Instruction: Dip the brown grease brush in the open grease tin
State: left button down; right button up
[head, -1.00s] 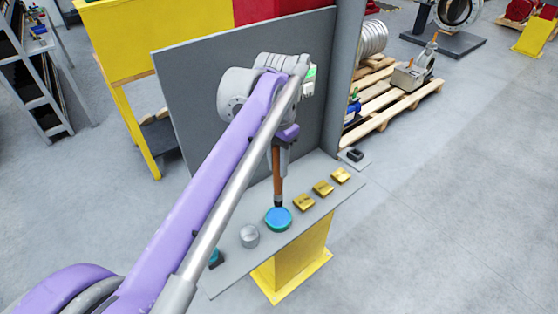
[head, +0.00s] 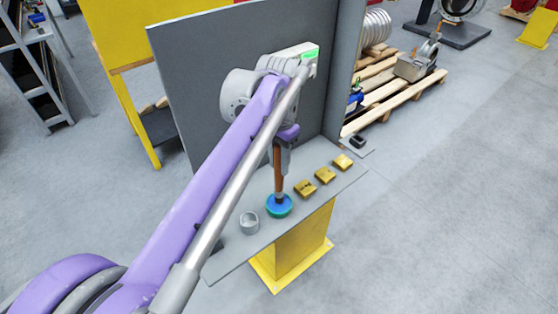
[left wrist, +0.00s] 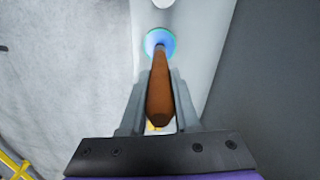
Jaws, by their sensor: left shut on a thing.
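The brown grease brush (head: 278,172) is upright, handle up, in my left gripper (head: 282,160). In the left wrist view the gripper fingers (left wrist: 159,100) are shut on the brown handle of the brush (left wrist: 160,90). The open grease tin (head: 279,208), round with a green-blue rim and blue grease, stands on the grey shelf. The brush's lower end overlaps the tin's middle in the head view. The tin (left wrist: 160,39) also shows beyond the brush tip in the left wrist view. The tip is hidden there, so how deep it sits I cannot tell. My right gripper is out of view.
The grey shelf (head: 232,262) on a yellow stand also holds a grey cup (head: 249,222) left of the tin and several brass blocks (head: 305,188) to the right. A tall grey panel (head: 200,100) rises behind it. A wooden pallet (head: 400,100) lies at back right.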

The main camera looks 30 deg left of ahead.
aim_at(279, 146)
pick_arm(q)
jog(key=shift+f, duration=0.6)
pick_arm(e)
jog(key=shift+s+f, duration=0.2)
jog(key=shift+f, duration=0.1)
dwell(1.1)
pick_arm(q)
jog(key=shift+r+p, duration=1.65)
jog(key=shift+r, duration=1.95)
jog(key=shift+f, duration=0.1)
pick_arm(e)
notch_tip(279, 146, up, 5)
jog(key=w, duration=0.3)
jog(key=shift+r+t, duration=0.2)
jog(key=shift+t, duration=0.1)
pick_arm(q)
jog(key=shift+s, duration=0.1)
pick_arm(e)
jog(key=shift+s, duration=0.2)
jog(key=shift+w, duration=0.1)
